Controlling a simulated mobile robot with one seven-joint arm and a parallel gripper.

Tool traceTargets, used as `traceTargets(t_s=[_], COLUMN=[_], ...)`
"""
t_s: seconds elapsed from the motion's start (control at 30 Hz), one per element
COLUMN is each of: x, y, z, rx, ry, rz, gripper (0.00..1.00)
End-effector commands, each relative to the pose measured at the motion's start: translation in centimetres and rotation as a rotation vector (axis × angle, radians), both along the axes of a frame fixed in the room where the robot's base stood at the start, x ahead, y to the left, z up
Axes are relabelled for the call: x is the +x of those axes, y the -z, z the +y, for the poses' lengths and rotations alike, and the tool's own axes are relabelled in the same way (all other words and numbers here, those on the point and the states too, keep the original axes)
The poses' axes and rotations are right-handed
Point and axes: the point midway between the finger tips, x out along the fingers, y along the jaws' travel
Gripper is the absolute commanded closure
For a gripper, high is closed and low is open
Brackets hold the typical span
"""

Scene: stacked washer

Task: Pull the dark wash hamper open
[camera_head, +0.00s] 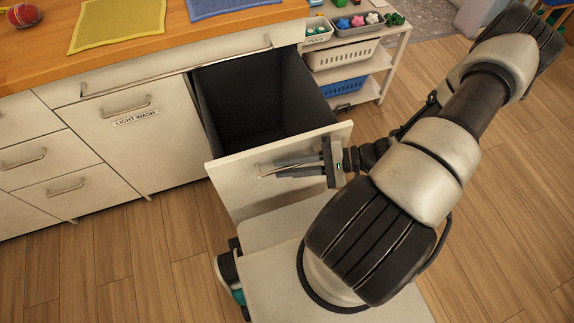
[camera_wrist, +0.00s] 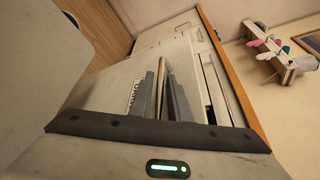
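The dark hamper (camera_head: 258,95) is a black-lined pull-out bin. It stands well out from the counter, and its inside looks empty. Its pale front panel (camera_head: 238,190) faces me; the panel also shows in the wrist view (camera_wrist: 105,88). My gripper (camera_head: 278,167) is at this panel from the right. In the wrist view my gripper (camera_wrist: 163,72) has its two grey fingers on either side of the thin metal handle (camera_wrist: 161,88), closed on it. A label on the panel is mostly hidden behind one finger.
The closed light-wash front (camera_head: 165,145) and several drawers (camera_head: 40,160) stand to the left. A shelf cart with a white basket (camera_head: 342,54) and a blue basket (camera_head: 342,86) stands close behind the hamper. Wooden floor (camera_head: 130,240) is clear at the left front.

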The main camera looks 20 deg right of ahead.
Motion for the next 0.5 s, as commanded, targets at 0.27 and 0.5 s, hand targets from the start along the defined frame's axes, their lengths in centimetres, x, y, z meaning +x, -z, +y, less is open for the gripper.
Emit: traceTargets(t_s=[0.27, 0.5], x=[-0.1, -1.0], y=[0.0, -0.8], z=[0.0, -3.0], rx=[0.001, -0.003], ry=[-0.002, 0.002], rz=[0.000, -0.001], gripper=[0.84, 0.84])
